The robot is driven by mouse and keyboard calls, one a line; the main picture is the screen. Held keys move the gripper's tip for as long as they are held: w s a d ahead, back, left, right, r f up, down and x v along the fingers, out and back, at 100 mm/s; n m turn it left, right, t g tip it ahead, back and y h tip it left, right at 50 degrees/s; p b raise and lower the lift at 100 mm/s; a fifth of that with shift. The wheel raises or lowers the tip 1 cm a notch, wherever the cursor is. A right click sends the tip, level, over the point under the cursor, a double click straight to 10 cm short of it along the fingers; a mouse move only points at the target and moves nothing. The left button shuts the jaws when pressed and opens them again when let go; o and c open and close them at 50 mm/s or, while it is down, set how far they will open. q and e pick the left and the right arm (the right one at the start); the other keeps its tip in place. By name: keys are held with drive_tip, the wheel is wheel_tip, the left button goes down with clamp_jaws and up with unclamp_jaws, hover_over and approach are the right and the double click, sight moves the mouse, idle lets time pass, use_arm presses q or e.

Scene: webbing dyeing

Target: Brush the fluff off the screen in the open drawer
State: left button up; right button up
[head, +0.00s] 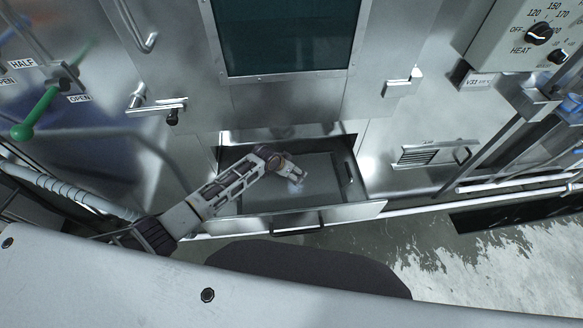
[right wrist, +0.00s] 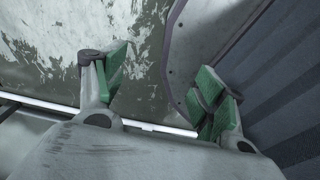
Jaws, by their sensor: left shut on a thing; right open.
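The open drawer (head: 345,211) juts out from the steel front, below the dark window. The flat grey screen (head: 325,190) lies inside it. A pale patch of fluff (head: 296,187) shows on the screen, close to my left gripper. My left gripper (head: 298,180) reaches down into the drawer from the left, low over the screen. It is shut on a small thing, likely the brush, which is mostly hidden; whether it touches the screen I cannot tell. My right gripper (right wrist: 165,85) is open and empty, with green pads, above the floor outside the drawer.
A dark handle (head: 297,228) sits on the drawer's front. A green-knobbed lever (head: 37,115) is at the left, a heat control box (head: 530,40) at the upper right. A slotted vent (head: 420,155) and pale pipes (head: 520,184) lie right of the drawer. The floor is wet.

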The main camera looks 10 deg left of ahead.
use_arm(q)
drive_tip(key=shift+s+d+f, duration=0.1)
drive_tip(key=shift+s+d, duration=0.1)
drive_tip(key=shift+s, duration=0.5)
drive_tip(key=shift+s+d+f, duration=0.1)
drive_tip(key=shift+s+d, duration=0.1)
drive_tip(key=shift+s, duration=0.55)
drive_tip(key=shift+s+d, duration=0.2)
drive_tip(key=shift+s, duration=0.5)
drive_tip(key=shift+s+d+r, duration=0.1)
drive_tip(key=shift+s+d, duration=0.1)
drive_tip(key=shift+s, duration=0.4)
drive_tip(key=shift+s+d+r, duration=0.1)
drive_tip(key=shift+s+d, duration=0.05)
drive_tip(key=shift+s, duration=0.45)
drive_tip(key=shift+s+d+f, duration=0.15)
drive_tip(key=shift+s+d, duration=0.1)
drive_tip(key=shift+s, duration=0.65)
drive_tip(key=shift+s+d+f, duration=0.1)
drive_tip(key=shift+s+d, duration=0.1)
drive_tip(key=shift+s, duration=0.65)
drive_tip(key=shift+r, duration=0.1)
drive_tip(key=shift+w+r, duration=0.1)
drive_tip(key=shift+r, duration=2.85)
